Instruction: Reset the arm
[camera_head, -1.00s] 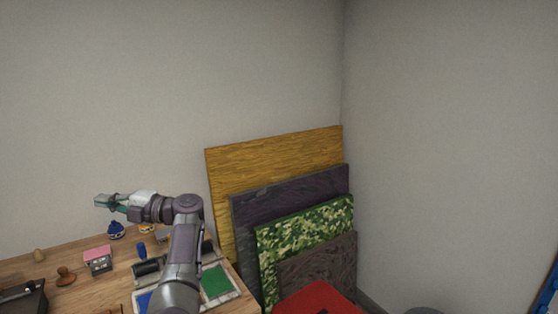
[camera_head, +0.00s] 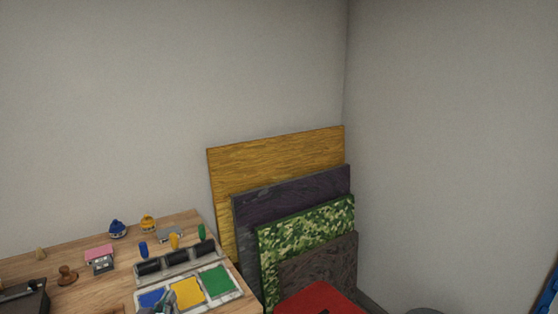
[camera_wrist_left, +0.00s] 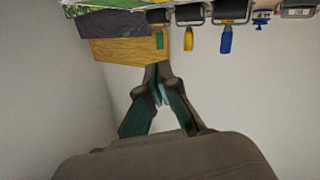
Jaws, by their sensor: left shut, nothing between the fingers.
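My left gripper (camera_wrist_left: 160,92) shows in the left wrist view, its two dark green fingers drawn together with nothing between them. In the head view only a small grey part (camera_head: 168,297), apparently of this gripper, shows at the bottom edge, in front of the paint tray. The rest of my left arm is out of the head view. My right gripper is in neither view.
A wooden table (camera_head: 65,250) at lower left bears rollers (camera_head: 177,256), a tray of blue, yellow and green pads (camera_head: 217,281), and a pink-topped stamp (camera_head: 99,258). Several boards (camera_head: 277,177) lean on the wall. A red surface (camera_head: 320,299) is at the bottom.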

